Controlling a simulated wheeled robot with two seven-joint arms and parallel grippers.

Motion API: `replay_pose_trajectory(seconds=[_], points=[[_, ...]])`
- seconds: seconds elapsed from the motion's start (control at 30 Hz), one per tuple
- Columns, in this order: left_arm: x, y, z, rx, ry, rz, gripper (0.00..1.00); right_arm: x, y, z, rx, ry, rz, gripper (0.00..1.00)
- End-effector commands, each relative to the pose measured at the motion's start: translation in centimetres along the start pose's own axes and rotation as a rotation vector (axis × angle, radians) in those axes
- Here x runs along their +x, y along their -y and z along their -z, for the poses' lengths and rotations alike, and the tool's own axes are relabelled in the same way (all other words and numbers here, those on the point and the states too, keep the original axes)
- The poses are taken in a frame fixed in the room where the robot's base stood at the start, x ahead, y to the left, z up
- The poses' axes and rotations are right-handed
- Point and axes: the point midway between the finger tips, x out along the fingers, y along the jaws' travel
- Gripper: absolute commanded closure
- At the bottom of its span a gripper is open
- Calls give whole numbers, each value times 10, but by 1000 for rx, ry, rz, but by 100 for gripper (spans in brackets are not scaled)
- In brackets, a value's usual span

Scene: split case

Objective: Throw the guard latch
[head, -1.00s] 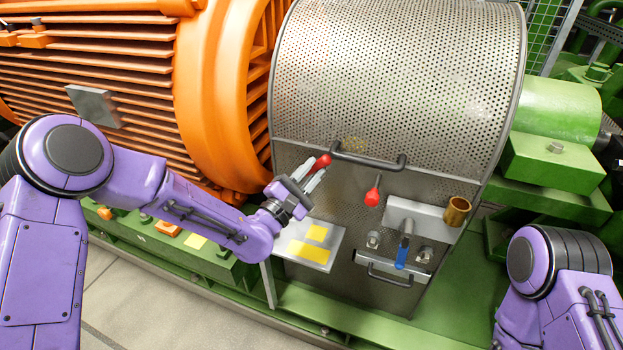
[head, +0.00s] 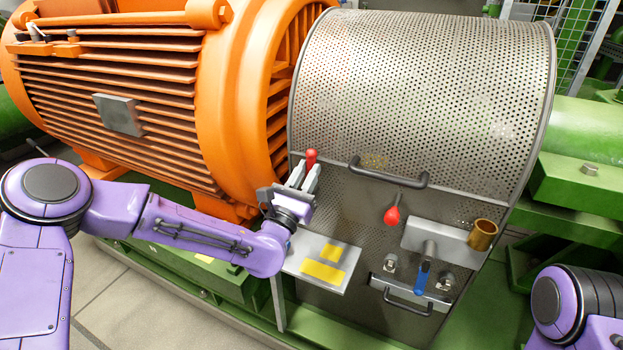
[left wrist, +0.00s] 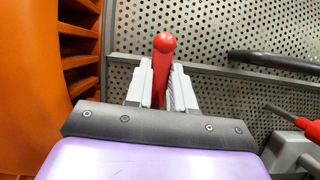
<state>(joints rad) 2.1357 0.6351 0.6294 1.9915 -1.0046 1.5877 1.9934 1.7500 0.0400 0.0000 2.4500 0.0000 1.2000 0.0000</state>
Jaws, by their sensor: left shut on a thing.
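A red latch lever (head: 311,157) stands upright at the left edge of the perforated metal guard (head: 425,80). My left gripper (head: 305,178) is around it, its two pale fingers shut on the red lever. In the left wrist view, the lever (left wrist: 163,62) sticks up between the fingertips (left wrist: 157,88); its lower part is hidden by my gripper. A second red-knobbed lever (head: 392,214) hangs knob-down on the guard's front, to the right and apart from my gripper. My right gripper is out of view; only part of the right arm shows at lower right.
A dark grab handle (head: 390,175) spans the guard front. Below are a small shelf with yellow labels (head: 300,266), a blue-handled valve (head: 422,278) and a brass cup (head: 482,234). The orange motor (head: 235,100) stands close on the left.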

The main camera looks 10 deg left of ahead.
Motion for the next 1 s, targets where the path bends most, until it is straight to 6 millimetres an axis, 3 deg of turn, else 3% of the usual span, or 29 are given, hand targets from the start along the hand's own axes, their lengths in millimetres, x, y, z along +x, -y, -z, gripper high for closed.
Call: replay_pose_trajectory(seconds=[0.63, 0.67, 0.73, 1.0], points=[[0, -4, 0, -50, -1, -22, 100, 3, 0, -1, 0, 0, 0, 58], [0, -4, 0, -50, -1, -22, 74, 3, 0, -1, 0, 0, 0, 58], [0, -4, 0, -49, -1, -22, 51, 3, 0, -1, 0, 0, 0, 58], [0, -4, 0, -47, -1, -20, 51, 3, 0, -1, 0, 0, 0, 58]])
